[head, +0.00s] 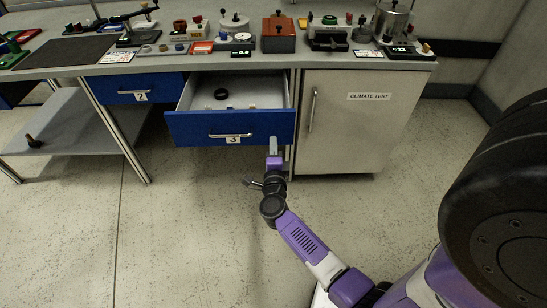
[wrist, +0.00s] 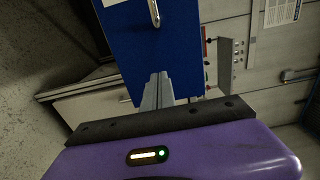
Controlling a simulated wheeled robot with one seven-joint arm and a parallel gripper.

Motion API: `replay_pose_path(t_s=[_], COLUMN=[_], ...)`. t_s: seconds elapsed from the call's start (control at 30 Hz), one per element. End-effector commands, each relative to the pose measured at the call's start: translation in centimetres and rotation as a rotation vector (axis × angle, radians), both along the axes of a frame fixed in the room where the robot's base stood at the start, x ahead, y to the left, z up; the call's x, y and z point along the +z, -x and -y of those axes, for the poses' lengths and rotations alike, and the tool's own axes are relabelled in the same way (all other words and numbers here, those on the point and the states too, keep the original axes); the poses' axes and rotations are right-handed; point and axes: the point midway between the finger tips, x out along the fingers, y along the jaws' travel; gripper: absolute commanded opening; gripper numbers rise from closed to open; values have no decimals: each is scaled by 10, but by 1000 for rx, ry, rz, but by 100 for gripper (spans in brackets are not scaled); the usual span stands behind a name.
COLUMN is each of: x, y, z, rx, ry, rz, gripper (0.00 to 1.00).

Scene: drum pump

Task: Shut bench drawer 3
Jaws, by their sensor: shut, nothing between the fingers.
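Bench drawer 3 (head: 188,129) has a blue front with a silver bar handle (head: 231,136) and a "3" label. It stands pulled out below the bench top, and its grey inside shows. My gripper (head: 273,145) is shut and empty at the right end of the drawer front. In the wrist view my fingers (wrist: 158,90) point at the blue drawer front (wrist: 133,45), close to its edge. I cannot tell whether they touch it. The handle also shows in the wrist view (wrist: 154,12).
A black ring (head: 221,94) and small pale items lie inside the drawer. Drawer 2 (head: 115,89) is to the left. The grey climate test cabinet (head: 355,130) stands just right of my gripper. The bench top (head: 70,73) holds several devices. The floor in front is clear.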

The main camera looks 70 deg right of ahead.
Motion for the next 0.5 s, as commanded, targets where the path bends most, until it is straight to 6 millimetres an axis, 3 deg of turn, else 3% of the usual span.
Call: replay_pose_path(t_s=[0.2, 0.5], x=[0, 0], y=[-11, -14], z=[26, 34], rx=[-2, 1], ry=[2, 1], rz=[1, -2], gripper=[0, 0])
